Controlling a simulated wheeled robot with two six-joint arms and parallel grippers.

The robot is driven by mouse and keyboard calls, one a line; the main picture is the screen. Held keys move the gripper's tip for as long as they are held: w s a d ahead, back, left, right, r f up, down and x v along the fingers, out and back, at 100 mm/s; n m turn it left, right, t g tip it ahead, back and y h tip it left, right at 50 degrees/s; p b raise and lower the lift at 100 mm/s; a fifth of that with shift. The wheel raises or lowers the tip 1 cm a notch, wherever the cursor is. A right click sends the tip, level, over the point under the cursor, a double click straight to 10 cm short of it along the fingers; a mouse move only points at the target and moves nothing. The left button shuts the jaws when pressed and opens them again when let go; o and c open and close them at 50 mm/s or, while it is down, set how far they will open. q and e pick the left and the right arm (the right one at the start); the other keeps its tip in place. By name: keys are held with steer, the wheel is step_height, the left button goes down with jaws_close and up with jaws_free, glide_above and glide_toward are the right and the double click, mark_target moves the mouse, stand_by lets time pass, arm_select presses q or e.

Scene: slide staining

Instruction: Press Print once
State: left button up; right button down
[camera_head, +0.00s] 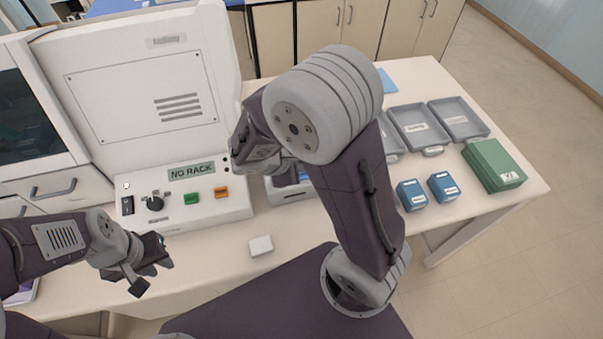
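A small white device with a dark bluish screen (291,177) sits on the table, largely hidden behind my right arm. No button marked Print is readable in this view. The large white machine has a panel with a "NO RACK" display (192,171), a black knob (155,203), a green button (192,198) and an orange button (222,192). My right gripper (238,150) is above the panel's right end, beside the small device; its fingers are partly hidden. My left gripper (153,275) is low in front of the panel, with its fingers apart and empty.
A small white block (261,245) lies on the table front. Grey trays (418,127), two blue boxes (412,195) and a green box (494,166) are on the right. The machine's raised lid (140,105) stands behind the panel. The table around the white block is clear.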

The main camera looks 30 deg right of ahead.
arm_select(q)
steer(key=shift+f, duration=0.15)
arm_select(e)
steer(key=shift+f, duration=0.1)
arm_select(q)
steer(key=shift+f+b, duration=0.3)
steer(key=shift+b, duration=0.15)
arm_select(e)
steer(key=shift+f, duration=0.3)
arm_select(q)
steer(key=shift+f+b, duration=0.35)
steer(key=shift+b, duration=0.05)
arm_select(e)
steer(key=shift+f, duration=0.35)
arm_select(q)
steer(key=shift+r+p, duration=0.65)
steer(key=shift+p, duration=0.05)
arm_select(e)
steer(key=shift+r, duration=0.8)
